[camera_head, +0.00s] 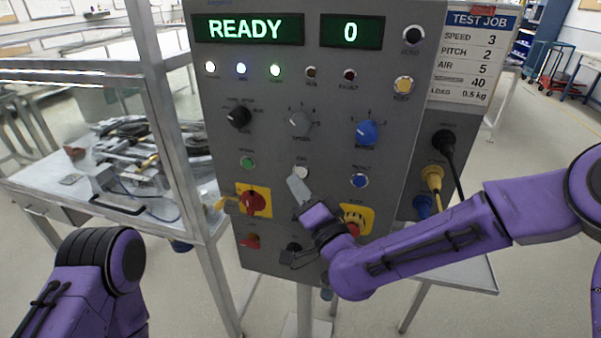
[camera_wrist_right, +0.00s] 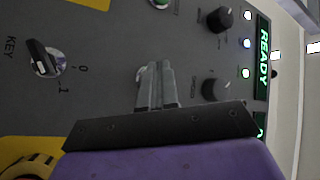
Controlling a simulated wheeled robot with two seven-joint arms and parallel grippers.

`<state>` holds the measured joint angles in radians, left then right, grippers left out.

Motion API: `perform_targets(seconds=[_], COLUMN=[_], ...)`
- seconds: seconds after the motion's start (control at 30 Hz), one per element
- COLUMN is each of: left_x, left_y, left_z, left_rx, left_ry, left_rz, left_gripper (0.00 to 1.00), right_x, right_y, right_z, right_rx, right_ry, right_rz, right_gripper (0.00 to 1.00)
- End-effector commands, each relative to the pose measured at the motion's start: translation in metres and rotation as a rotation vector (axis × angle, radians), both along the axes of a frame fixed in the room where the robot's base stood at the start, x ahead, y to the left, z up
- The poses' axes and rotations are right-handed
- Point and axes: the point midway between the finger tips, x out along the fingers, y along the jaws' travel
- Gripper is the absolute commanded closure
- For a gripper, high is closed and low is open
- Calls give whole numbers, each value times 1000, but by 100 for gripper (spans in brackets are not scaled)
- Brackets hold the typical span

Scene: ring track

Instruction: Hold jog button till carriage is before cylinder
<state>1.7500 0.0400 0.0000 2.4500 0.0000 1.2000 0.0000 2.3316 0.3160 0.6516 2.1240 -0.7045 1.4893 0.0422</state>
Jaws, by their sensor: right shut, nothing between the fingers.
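A pale round button (camera_head: 301,172), whose small label I cannot read for sure, sits mid-panel on the grey control panel (camera_head: 322,85). My right gripper (camera_head: 296,182) is shut and empty, its tips at this button. In the right wrist view the shut fingers (camera_wrist_right: 156,68) partly cover the pale button (camera_wrist_right: 140,75); I cannot tell whether they press it. The displays read READY (camera_head: 246,29) and 0 (camera_head: 351,32). A rig of metal parts and black hoses (camera_head: 128,150) lies on the left bench; I cannot pick out the carriage or cylinder. My left gripper is out of view.
Near the button are a green button (camera_head: 247,162), a blue button (camera_head: 358,180), a blue knob (camera_head: 367,132), a red switch (camera_head: 254,203) and a key switch (camera_wrist_right: 43,58). A metal frame post (camera_head: 168,110) stands left of the panel. Cables hang at its right.

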Motion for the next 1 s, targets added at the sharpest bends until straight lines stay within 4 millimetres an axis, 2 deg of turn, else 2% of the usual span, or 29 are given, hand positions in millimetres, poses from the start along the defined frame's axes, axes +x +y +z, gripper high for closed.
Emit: perform_targets(seconds=[1.0], left_x=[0], left_y=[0], left_z=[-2], left_rx=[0], left_ry=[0], left_rz=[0], left_gripper=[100], right_x=[9], right_y=[-3], right_z=[0], right_rx=[0], right_ry=[0], right_rz=[0], right_gripper=[100])
